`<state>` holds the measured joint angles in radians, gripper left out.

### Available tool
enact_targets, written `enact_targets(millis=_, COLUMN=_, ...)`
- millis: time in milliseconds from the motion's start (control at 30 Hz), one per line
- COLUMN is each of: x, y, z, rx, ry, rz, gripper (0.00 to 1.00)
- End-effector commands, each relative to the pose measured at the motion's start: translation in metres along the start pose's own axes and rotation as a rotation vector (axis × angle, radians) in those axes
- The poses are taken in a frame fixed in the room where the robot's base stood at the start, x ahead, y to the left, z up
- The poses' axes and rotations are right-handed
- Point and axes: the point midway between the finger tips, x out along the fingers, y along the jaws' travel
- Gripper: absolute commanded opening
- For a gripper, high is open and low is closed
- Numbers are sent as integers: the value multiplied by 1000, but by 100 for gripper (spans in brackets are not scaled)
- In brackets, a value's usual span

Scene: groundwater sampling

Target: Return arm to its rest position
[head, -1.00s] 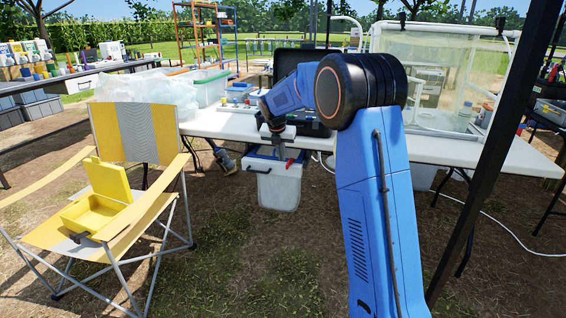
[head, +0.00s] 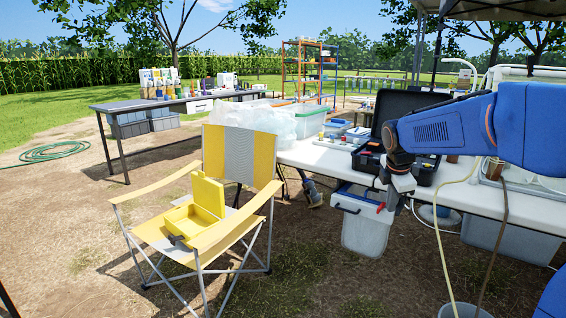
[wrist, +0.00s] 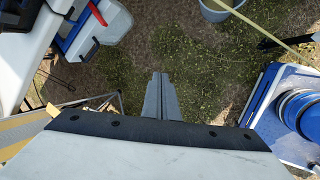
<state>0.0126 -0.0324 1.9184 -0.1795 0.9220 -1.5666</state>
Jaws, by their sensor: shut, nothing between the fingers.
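My blue arm reaches in from the right in the head view and bends down at the wrist. My gripper (head: 394,205) hangs in front of the white table (head: 455,190), beside the lidded white bin (head: 366,232) below it. In the wrist view my gripper (wrist: 160,95) is shut with its two fingers together, and nothing is between them. Bare ground and grass show beneath the fingertips.
A yellow folding chair (head: 170,235) with an open yellow box (head: 197,208) stands left of the bin. An open black case (head: 405,110) is on the table. A grey bucket (head: 462,311) stands at the bottom right. Open ground lies at the left.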

Motion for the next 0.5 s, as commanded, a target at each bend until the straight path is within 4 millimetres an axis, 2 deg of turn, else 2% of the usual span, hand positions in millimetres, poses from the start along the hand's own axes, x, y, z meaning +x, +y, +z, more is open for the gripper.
enact_targets(millis=33, x=-11, y=-16, z=-2, rx=65, ry=6, rz=6, gripper=0)
enact_targets(millis=200, x=-37, y=-68, z=-10, rx=310, ry=28, rz=15, gripper=0)
enact_targets(millis=500, x=-67, y=-164, z=-26, rx=743, ry=73, rz=16, gripper=0)
